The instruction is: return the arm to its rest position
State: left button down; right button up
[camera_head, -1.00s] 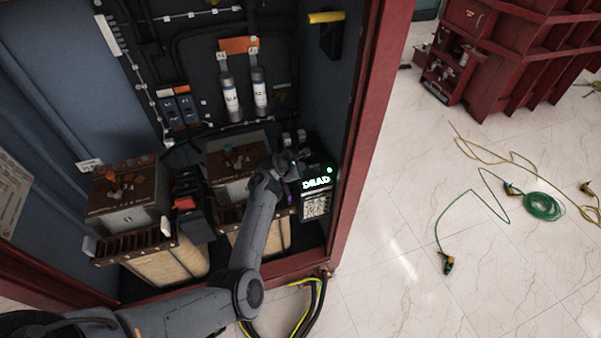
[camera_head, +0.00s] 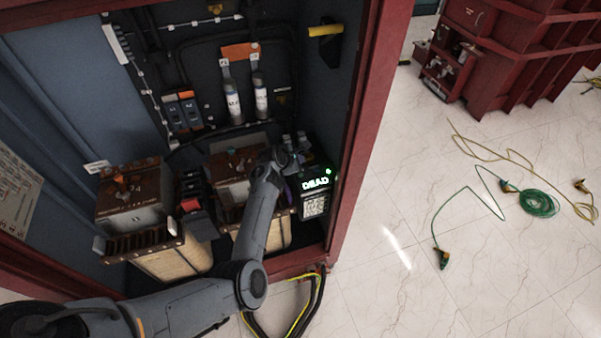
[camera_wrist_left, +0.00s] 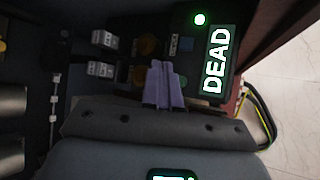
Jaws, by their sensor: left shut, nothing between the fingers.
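My left arm reaches from the lower left into the open cabinet. My left gripper (camera_head: 290,158) is inside it, beside a black meter with a lit "DEAD" display (camera_head: 315,184) and a green light. In the left wrist view the purple fingers of my left gripper (camera_wrist_left: 164,84) are shut together with nothing between them. The "DEAD" display (camera_wrist_left: 216,60) stands to their right, apart from them as far as I can see. My right gripper is not in view.
The red cabinet frame (camera_head: 366,110) rises just right of the gripper. Transformer blocks (camera_head: 130,190) stand at the cabinet's lower left. A green cable (camera_head: 540,203) and a yellow cable lie on the tiled floor. Black and yellow cables (camera_head: 313,300) run out below the cabinet.

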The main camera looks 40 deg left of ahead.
pick_arm(q)
jog(key=shift+s+a, duration=0.1)
dwell(0.5)
jog(key=s+f+m+g+y, duration=0.1)
jog(key=s+m+g+y, duration=0.15)
jog(key=s+m, duration=1.1)
jog(key=s+d+r+m+g+h, duration=0.1)
jog(key=s+d+r+m, duration=0.1)
jog(key=s+d+m, duration=0.9)
jog(key=s+d+r+m+g+h, duration=0.15)
jog(key=s+d+m, duration=0.25)
jog(key=s+d, duration=0.85)
jog(key=s+a+r+p, duration=0.1)
jog(key=s+r+p, duration=0.1)
jog(key=r+p, duration=1.1)
jog(key=s+a+r+m+p, duration=0.1)
jog(key=s+r+p, duration=0.1)
jog(key=r+p, duration=1.1)
jog(key=shift+r+g+h, duration=0.3)
jog(key=shift+r, duration=0.05)
